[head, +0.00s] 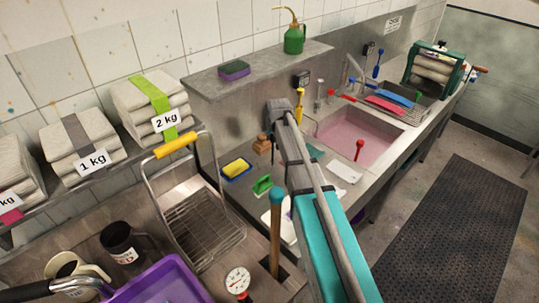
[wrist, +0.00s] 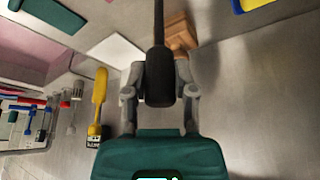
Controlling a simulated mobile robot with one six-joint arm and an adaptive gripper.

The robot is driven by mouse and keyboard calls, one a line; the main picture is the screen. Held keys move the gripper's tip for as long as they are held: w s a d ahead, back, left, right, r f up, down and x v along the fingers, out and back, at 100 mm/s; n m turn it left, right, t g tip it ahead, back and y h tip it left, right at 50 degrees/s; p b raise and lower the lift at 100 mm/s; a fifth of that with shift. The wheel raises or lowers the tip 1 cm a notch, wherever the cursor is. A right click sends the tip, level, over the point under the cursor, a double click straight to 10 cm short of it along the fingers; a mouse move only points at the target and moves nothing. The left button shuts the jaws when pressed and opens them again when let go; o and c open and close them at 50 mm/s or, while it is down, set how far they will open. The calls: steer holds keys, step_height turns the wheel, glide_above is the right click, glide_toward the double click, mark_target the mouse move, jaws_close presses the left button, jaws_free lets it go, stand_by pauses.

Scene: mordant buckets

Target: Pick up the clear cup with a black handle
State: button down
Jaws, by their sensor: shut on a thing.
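My gripper (wrist: 160,72) is shut on a thick black handle (wrist: 159,78) in the wrist view. A thin dark rod runs from the handle up out of the top of the frame. The cup part is out of that view, so I cannot tell its shape or whether it is clear. In the head view my turquoise and grey arm reaches over the sink counter and hides most of the gripper and what it holds.
A yellow-handled tool (wrist: 98,100) stands beside the gripper. A wooden block (wrist: 180,34) and a white board (wrist: 117,52) lie beyond it. The head view shows a pink-filled sink (head: 356,137), a wire rack (head: 203,225), a steel shelf (head: 255,68) and a purple tub (head: 160,283).

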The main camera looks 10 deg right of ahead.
steer(key=shift+a+r, duration=0.1)
stand_by(0.3)
step_height(320, 180, up, 3)
steer(key=p, duration=0.3)
steer(key=s+a+r+p, duration=0.1)
steer(key=s+r+p, duration=0.8)
steer(key=s, duration=0.5)
steer(key=shift+r+p, duration=0.4)
steer(key=shift+p, duration=0.1)
steer(key=shift+s+f, duration=0.1)
